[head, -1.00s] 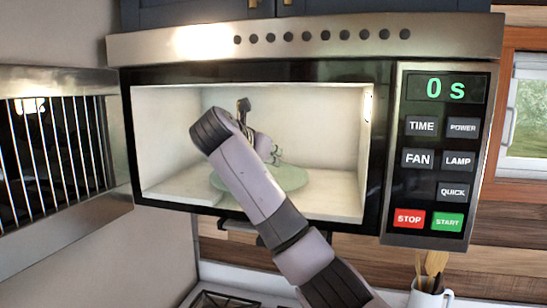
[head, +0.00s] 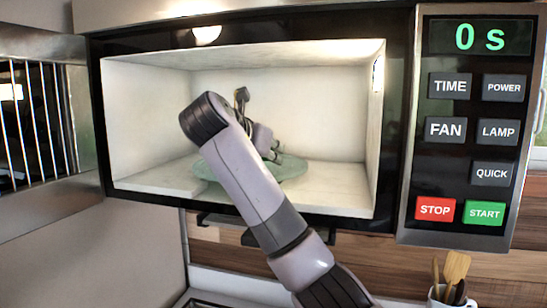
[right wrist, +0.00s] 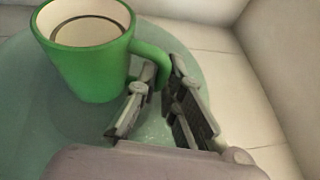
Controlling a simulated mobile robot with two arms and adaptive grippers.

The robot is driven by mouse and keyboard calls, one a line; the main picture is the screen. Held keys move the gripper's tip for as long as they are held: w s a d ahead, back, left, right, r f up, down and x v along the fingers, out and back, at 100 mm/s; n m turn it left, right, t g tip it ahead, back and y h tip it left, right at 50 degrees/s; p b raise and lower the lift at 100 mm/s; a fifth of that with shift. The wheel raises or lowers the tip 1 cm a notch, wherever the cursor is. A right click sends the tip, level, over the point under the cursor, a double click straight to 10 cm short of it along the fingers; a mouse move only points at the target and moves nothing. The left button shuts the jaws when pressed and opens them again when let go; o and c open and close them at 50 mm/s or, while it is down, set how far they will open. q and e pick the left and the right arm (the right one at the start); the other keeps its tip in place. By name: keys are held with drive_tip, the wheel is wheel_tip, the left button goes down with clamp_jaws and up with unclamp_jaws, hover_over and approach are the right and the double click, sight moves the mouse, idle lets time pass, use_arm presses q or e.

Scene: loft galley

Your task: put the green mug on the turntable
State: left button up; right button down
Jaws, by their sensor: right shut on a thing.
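The green mug (right wrist: 88,62) shows upright in the right wrist view, with its handle toward my right gripper (right wrist: 160,88). The gripper's fingers are shut on the handle. The mug is over the pale green turntable (right wrist: 28,130); whether its base touches the plate I cannot tell. In the head view, my right gripper (head: 274,150) is inside the open microwave above the turntable (head: 292,173), and my arm hides the mug. My left gripper is out of view.
The microwave cavity (head: 325,110) has pale walls close around my right arm. The control panel (head: 466,130) at the right reads 0 s. A metal-barred unit (head: 35,130) is at the left. A white utensil holder (head: 450,297) stands lower right.

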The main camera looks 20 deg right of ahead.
drive_tip(key=shift+s+a, duration=0.15)
drive_tip(key=shift+a, duration=0.05)
drive_tip(key=shift+s+r, duration=0.1)
drive_tip(key=shift+s, duration=0.1)
drive_tip(key=shift+f, duration=0.25)
drive_tip(key=c, duration=1.7)
unclamp_jaws()
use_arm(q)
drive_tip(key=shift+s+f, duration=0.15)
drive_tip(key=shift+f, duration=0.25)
use_arm(e)
drive_tip(key=shift+a+r, duration=0.1)
drive_tip(key=shift+r, duration=0.1)
use_arm(q)
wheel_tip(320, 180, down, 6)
drive_tip(key=b, duration=0.6)
use_arm(e)
drive_tip(key=shift+v, duration=5.95)
